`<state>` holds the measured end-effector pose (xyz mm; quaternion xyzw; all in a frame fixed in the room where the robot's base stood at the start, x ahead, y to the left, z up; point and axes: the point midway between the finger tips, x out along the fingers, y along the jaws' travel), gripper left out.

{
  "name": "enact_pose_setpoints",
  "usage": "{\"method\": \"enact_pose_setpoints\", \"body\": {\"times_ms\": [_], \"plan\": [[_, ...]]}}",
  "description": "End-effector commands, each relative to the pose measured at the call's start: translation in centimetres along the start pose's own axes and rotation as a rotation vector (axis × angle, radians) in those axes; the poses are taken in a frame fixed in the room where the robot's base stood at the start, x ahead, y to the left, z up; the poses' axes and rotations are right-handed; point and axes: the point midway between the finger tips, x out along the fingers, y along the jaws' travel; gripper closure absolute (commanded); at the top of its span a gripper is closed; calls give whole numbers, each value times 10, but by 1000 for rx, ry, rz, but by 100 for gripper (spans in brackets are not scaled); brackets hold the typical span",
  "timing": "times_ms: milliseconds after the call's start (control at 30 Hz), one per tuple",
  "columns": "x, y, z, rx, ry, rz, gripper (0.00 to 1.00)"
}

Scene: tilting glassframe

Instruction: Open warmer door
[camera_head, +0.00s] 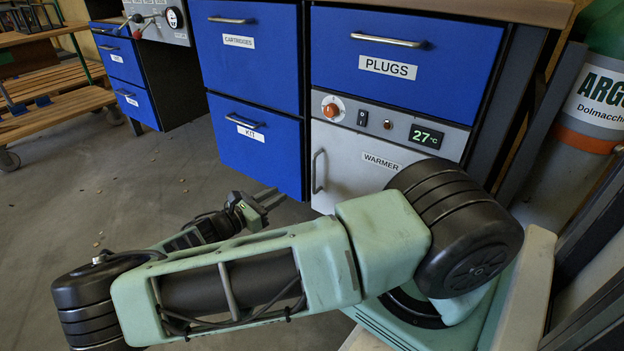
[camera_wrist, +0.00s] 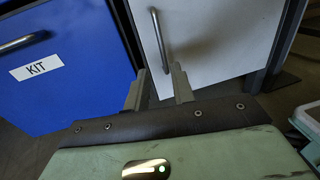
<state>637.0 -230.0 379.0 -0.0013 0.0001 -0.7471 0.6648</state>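The warmer door (camera_head: 358,165) is a light grey panel labelled WARMER, under a control strip with an orange knob and a 27°C display. It looks closed. Its dark vertical bar handle (camera_head: 318,171) is on the door's left side. In the wrist view the handle (camera_wrist: 160,40) stands just ahead of my gripper on the grey door (camera_wrist: 215,40). My gripper (camera_head: 270,197) is left of the handle in the head view, apart from it. Its two fingers (camera_wrist: 158,80) are spread with a gap between them, and nothing shows in it. My arm hides the lower part of the door.
The blue KIT drawer (camera_head: 255,145) adjoins the warmer on the left, with its own handle. The PLUGS drawer (camera_head: 395,60) is above. A gas cylinder (camera_head: 597,100) stands at the right. The floor (camera_head: 130,190) to the left is mostly clear.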

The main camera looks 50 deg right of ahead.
Motion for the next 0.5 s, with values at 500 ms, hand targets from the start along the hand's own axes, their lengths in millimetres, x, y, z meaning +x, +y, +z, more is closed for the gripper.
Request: {"method": "enact_pose_setpoints", "body": {"times_ms": [500], "plan": [[108, -2, -5, 1, -1, -5, 75]]}}
